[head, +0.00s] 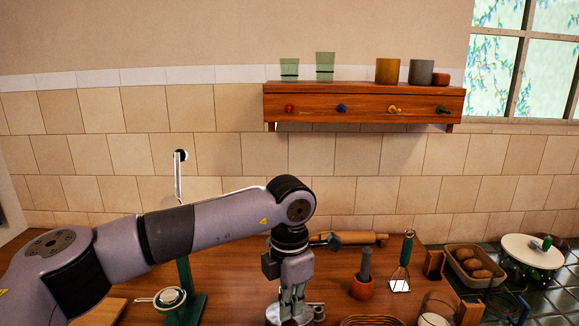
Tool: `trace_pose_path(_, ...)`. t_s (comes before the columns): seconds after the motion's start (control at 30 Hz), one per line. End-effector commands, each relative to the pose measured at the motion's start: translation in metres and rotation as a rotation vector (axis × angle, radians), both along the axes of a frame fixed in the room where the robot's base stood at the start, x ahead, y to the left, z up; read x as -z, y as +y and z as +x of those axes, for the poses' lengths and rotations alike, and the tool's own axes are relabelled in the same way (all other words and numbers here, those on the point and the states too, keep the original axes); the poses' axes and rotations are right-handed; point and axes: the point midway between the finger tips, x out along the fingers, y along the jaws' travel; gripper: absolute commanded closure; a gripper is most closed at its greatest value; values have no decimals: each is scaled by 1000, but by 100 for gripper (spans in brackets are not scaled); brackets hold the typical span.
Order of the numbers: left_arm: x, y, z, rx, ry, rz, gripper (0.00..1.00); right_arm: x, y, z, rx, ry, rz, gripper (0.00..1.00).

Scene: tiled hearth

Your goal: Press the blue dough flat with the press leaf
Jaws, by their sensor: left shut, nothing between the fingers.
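My left gripper (292,300) points straight down at the bottom centre of the head view, its fingers shut and empty. Just beneath it is a round pale metal piece (272,314), mostly hidden by the fingers and the lower picture edge. I cannot tell whether it is the press leaf, or whether the fingers touch it. No blue dough shows. My right gripper is not in view.
A green stand (196,308) with a raised lever is left of the gripper. A rolling pin (352,238), a pestle in a mortar (362,289) and a masher (401,284) are to the right. A wooden shelf (365,105) hangs on the tiled wall.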

Motion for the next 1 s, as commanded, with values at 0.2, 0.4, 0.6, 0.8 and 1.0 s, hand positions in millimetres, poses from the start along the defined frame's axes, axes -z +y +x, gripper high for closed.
trace_pose_path(0.2, 1, 0, 0, 0, 0, 0, 100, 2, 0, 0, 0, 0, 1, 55)
trace_pose_path(0.4, 1, 0, 0, 0, 0, 0, 100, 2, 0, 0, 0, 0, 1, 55)
trace_pose_path(0.6, 4, 0, 0, 0, 0, 0, 100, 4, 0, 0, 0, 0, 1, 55)
trace_pose_path(0.8, 10, 0, 0, 0, 0, 0, 100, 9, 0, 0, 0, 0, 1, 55)
trace_pose_path(1.0, 16, 0, 0, 0, 0, 0, 100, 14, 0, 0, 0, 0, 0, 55)
